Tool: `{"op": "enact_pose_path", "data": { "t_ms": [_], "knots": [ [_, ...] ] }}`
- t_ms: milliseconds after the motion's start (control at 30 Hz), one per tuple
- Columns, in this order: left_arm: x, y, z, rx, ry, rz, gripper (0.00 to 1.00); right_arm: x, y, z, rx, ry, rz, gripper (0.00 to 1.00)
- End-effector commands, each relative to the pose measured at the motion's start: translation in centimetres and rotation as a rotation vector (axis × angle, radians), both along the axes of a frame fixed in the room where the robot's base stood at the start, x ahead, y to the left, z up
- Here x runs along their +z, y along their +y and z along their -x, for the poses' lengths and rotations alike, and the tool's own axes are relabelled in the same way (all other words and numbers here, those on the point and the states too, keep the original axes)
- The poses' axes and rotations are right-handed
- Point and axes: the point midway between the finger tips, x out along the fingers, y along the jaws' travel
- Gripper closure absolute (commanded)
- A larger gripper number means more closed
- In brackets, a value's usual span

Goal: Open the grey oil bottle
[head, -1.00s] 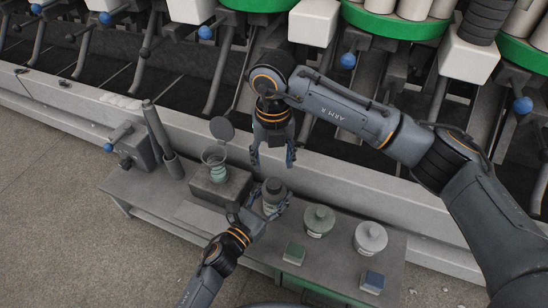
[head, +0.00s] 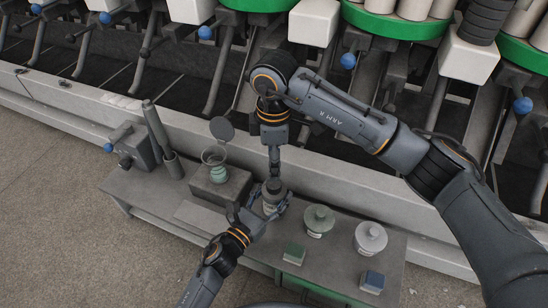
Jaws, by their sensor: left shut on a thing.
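The grey oil bottle (head: 270,207) stands on the low grey bench, with a dark cap (head: 274,186) on top. My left gripper (head: 262,206) is shut on its body from the front, and its fingers hide part of the bottle. My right gripper (head: 274,170) points down from above, directly over the cap. Its fingers show as one narrow dark line with the tips at or just above the cap. I cannot tell whether they touch or grip it.
On the bench (head: 190,213), a grey block (head: 222,190) carries a green-ringed cup (head: 217,171) with a round disc behind. To the right are two lidded pots (head: 319,220) (head: 370,238), a green box (head: 294,254) and a blue box (head: 372,282). The winder's grey ledge (head: 330,178) runs behind.

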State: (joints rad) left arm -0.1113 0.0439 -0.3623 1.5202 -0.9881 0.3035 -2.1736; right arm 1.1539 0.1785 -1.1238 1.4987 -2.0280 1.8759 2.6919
Motion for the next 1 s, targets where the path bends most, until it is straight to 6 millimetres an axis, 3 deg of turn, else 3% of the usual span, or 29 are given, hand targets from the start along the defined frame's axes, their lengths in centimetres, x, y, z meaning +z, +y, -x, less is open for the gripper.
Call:
{"op": "enact_pose_path", "data": {
  "t_ms": [167, 600, 1000],
  "knots": [
    [0.0, 0.0, 0.0, 0.000, 0.001, -0.001, 1.00, -1.0, 0.0, 0.0, -0.038, 0.002, 0.002, 0.43],
    [0.0, 0.0, 0.0, 0.000, 0.001, -0.001, 1.00, -7.2, 0.0, 0.0, -0.036, 0.002, 0.001, 0.43],
    [0.0, 0.0, 0.0, 0.000, 0.001, -0.001, 1.00, -8.0, 0.0, 0.0, -0.034, 0.000, 0.001, 0.43]
  ]
}}
